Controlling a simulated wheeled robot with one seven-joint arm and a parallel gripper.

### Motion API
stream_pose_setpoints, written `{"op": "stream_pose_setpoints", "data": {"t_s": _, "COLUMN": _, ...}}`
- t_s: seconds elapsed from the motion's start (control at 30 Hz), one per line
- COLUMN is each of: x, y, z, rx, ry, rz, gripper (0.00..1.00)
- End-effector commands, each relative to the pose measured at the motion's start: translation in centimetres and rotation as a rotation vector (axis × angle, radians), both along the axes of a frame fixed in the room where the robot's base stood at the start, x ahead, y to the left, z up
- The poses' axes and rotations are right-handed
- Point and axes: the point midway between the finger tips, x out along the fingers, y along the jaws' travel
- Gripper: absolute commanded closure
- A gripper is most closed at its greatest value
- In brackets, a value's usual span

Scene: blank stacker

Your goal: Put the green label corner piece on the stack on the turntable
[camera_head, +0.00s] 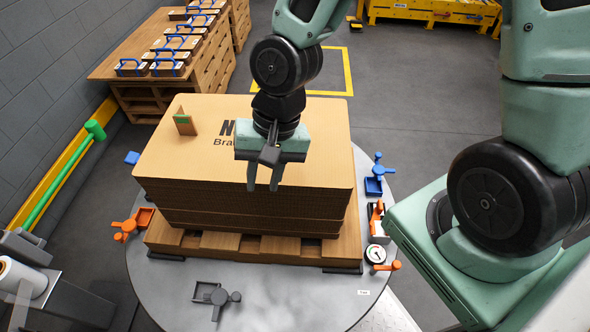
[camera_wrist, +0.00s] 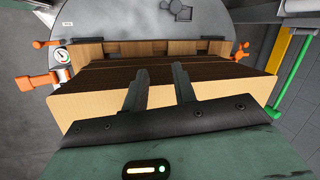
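The stack of brown cardboard blanks (camera_head: 172,160) stands on a wooden pallet (camera_head: 168,235) on the round grey turntable (camera_head: 160,288). A small brown corner piece with a green label (camera_head: 184,122) stands on the stack's top, toward its back left corner. My gripper (camera_head: 264,188) is over the front middle of the stack, to the right of the corner piece and apart from it. Its two fingers point down, spread and empty. The wrist view shows the open fingers (camera_wrist: 160,82) in front of the stack's dark layered side (camera_wrist: 105,82); the corner piece is not visible there.
Blue (camera_head: 374,180), orange (camera_head: 132,224) and grey (camera_head: 216,297) clamps and a dial gauge (camera_head: 375,254) ring the turntable. A wooden table (camera_head: 112,66) with several blue-handled items is at back left.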

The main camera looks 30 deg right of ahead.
Motion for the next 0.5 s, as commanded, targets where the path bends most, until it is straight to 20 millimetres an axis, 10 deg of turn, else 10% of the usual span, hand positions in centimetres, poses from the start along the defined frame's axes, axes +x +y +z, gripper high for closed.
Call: {"op": "stream_pose_setpoints", "data": {"t_s": 0.5, "x": -8.9, "y": -1.1, "z": 9.5, "rx": -0.188, "ry": -0.201, "rz": 0.956, "gripper": 0.73}}
